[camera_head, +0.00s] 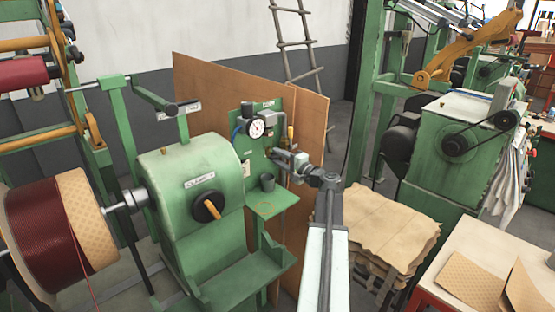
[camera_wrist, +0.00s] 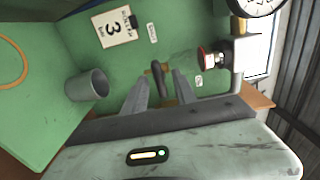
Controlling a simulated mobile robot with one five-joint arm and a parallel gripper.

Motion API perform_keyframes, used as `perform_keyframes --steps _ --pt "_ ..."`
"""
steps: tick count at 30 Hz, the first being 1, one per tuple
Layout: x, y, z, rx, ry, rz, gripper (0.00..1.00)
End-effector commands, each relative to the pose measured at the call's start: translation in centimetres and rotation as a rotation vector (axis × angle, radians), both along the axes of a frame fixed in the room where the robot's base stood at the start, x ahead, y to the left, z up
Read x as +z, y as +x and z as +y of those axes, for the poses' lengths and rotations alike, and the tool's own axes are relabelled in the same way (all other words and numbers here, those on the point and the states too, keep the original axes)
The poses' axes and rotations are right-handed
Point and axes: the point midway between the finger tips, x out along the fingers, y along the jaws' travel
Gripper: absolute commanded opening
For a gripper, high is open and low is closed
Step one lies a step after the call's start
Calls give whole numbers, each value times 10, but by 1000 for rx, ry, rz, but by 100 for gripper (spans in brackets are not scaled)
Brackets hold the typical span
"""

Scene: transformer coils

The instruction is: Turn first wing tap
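The wing tap is a small dark bar-shaped handle (camera_wrist: 157,72) on a brass-coloured fitting on the green panel (camera_wrist: 185,25). In the wrist view it lies between the two grey fingers of my gripper (camera_wrist: 159,80). The fingers are apart, with a gap visible on each side of the handle. I cannot tell how deep the handle sits between them. In the head view my gripper (camera_head: 279,154) reaches the panel just right of the pressure gauge (camera_head: 256,128), and the tap is hidden there.
A grey cup (camera_head: 267,182) stands on the green shelf (camera_head: 280,203) below. The green winding machine (camera_head: 190,180) is left; stacked brown sheets (camera_head: 385,225) are right.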

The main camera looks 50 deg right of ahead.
Motion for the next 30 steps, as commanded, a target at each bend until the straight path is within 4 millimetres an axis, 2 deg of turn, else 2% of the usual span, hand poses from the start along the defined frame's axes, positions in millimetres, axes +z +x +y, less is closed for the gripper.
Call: perform_keyframes --steps 2,9,13,17,30 --pt "0 -8 1 -2 0 0 34" --pt "0 -55 5 -3 0 0 34" --pt "0 -71 6 -2 1 -1 34" --pt "0 -77 6 -1 1 -1 34" --pt "1 -77 5 -1 1 -1 34"
